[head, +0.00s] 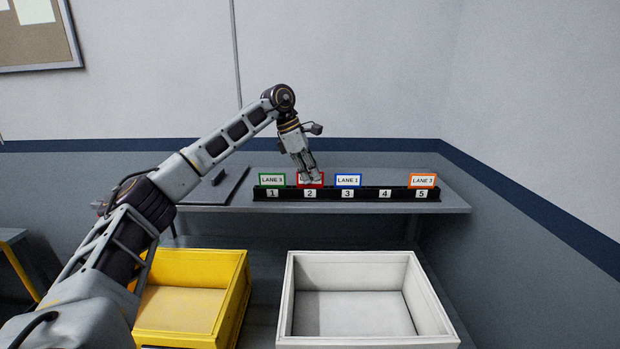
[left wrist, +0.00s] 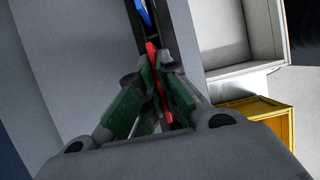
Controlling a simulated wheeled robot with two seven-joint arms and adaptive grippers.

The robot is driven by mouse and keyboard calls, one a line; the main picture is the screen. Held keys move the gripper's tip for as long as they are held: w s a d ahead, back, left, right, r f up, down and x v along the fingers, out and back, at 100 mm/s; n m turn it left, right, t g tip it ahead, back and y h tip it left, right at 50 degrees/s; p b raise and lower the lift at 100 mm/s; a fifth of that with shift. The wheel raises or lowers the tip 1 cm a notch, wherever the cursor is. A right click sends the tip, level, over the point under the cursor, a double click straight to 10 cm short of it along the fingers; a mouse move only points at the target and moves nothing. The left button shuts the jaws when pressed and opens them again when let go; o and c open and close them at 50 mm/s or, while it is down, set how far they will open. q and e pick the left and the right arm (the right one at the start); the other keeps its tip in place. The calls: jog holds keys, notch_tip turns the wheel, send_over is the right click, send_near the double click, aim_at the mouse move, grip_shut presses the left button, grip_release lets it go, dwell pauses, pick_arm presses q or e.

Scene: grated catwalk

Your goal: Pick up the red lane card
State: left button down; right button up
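The red lane card (head: 317,184) stands in the black rack (head: 365,193) at the place marked 2, level with the other cards. My left gripper (head: 311,178) comes down on it from above and covers part of its face and lettering. In the left wrist view the red card (left wrist: 152,56) is seen edge-on between the two finger pads (left wrist: 158,80). The pads close in on both its sides, and the gripper looks shut on it. My right gripper is in neither view.
A green card (head: 272,180), a blue card (head: 348,181) and an orange card (head: 423,181) stand in the same rack; place 4 is empty. The rack is on a grey shelf (head: 230,200). A yellow bin (head: 243,290) and a white bin (head: 290,300) sit lower in front.

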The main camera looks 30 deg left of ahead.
pick_arm(q)
notch_tip(320, 180, up, 10)
jog(key=shift+f, duration=0.15)
dwell(0.4)
jog(key=shift+f, duration=0.1)
dwell(0.4)
